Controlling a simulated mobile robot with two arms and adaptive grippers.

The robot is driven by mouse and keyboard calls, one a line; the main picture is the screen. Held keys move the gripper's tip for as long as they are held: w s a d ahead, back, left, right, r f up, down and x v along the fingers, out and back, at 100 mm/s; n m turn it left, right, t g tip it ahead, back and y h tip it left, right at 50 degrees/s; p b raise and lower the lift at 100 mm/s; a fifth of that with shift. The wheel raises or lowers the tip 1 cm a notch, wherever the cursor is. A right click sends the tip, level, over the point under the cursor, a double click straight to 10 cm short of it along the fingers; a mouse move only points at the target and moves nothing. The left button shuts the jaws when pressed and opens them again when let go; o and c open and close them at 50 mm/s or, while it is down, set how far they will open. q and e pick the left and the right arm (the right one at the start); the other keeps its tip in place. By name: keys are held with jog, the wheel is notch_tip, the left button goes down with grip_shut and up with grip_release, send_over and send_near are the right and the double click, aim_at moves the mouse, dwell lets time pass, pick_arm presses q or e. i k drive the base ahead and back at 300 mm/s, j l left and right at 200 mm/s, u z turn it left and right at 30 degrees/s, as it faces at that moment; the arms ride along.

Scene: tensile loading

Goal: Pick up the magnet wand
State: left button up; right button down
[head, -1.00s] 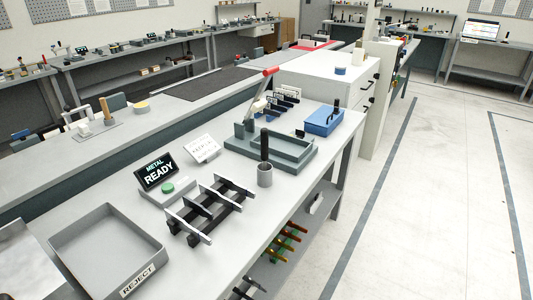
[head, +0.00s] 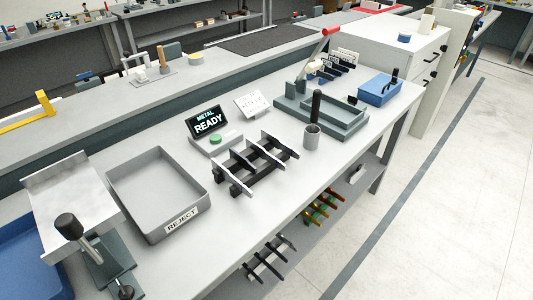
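A black upright rod that looks like the magnet wand (head: 316,106) stands in a small grey cup (head: 311,141) on the workbench, right of the centre of the head view. Its upper part shows above the rim; its lower end is hidden inside the cup. Neither of my grippers is in view, so nothing is seen touching the wand.
A black rack with metal bars (head: 255,163) is left of the cup. Behind stands a "METAL READY" display (head: 208,122). A grey fixture with a red-handled lever (head: 318,105), a blue bin (head: 380,91) and a REJECT tray (head: 122,196) share the bench. Front bench surface (head: 225,235) is clear.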

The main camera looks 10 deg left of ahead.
aim_at(316, 98)
jog(key=i+l, duration=0.3)
jog(key=i+l+u, duration=0.45)
jog(key=l+u, duration=0.2)
jog(key=i+l+u, duration=0.15)
jog(key=l+u, duration=0.15)
